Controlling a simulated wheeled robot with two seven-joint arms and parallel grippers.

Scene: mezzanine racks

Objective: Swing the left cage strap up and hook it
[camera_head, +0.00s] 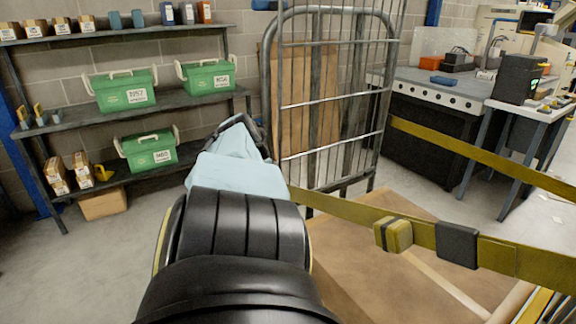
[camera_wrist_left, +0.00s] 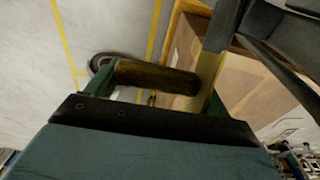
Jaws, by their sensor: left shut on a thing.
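My left gripper (camera_head: 247,130) reaches forward in the middle of the head view, beside the wire cage frame (camera_head: 283,60). Its fingers are mostly hidden behind its pale blue body. A yellow strap (camera_head: 345,211) runs from behind this gripper to the lower right, with a yellow buckle (camera_head: 394,235) and a black block (camera_head: 457,245) on it. In the left wrist view the gripper (camera_wrist_left: 150,80) is shut on a dark yellow strap end (camera_wrist_left: 155,77). A strap length (camera_wrist_left: 207,90) passes beside it. I cannot make out a hook. My right gripper is not in view.
A second yellow strap (camera_head: 480,158) crosses at the right. A large brown box (camera_head: 345,275) lies below the straps. A shelf rack (camera_head: 190,105) with green crates stands at the left, and a dark workbench (camera_head: 425,150) at the back right. Floor shows at the lower left.

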